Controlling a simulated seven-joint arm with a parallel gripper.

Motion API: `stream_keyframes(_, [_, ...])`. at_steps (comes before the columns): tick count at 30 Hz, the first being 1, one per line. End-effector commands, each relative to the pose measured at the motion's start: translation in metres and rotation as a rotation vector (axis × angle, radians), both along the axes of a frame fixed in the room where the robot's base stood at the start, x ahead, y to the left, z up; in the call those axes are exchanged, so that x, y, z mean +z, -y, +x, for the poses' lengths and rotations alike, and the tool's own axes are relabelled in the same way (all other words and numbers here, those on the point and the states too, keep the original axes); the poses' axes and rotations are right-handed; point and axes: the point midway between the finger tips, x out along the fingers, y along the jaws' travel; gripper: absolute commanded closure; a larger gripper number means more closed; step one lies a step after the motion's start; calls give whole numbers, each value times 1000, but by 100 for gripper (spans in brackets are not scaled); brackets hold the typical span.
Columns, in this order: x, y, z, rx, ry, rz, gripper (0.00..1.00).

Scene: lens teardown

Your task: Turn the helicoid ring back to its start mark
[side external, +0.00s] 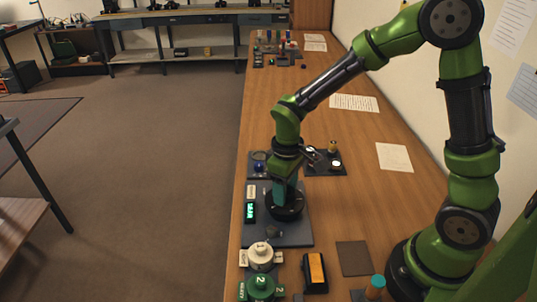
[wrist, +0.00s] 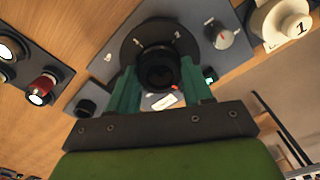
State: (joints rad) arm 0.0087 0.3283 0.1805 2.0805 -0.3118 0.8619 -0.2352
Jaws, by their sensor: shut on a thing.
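The helicoid ring (wrist: 158,70) is a dark round ring in the middle of the wrist view. It stands on a wider black disc (wrist: 128,52) with small white marks around its face. A small red mark shows at the ring's near edge. My gripper (wrist: 160,78) is shut on the ring, with one teal finger on each side. In the side external view my gripper (side external: 284,197) points down over the black disc (side external: 287,213), and the ring is hidden by the fingers. I cannot tell how the red mark lines up with the white marks.
The disc sits on a grey-blue plate (side external: 290,236) with a green-lit display (side external: 250,212) and a knob (side external: 272,231). A white part marked 1 (side external: 261,256) and a green part marked 2 (side external: 261,287) stand in front. A dark tray (side external: 325,168) with small parts lies behind.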

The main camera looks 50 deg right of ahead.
Motion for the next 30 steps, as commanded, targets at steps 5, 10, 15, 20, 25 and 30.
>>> stream_keyframes(5, [0, 0, 1, 157, 3, 0, 80])
stream_keyframes(10, [0, 0, 1, 282, 3, 0, 80])
stream_keyframes(15, [0, 0, 1, 375, 3, 0, 80])
stream_keyframes(20, [0, 0, 1, 431, 3, -1, 80])
stream_keyframes(25, [1, 0, 1, 460, 3, -1, 80])
stream_keyframes(30, [1, 0, 1, 466, 3, -1, 80])
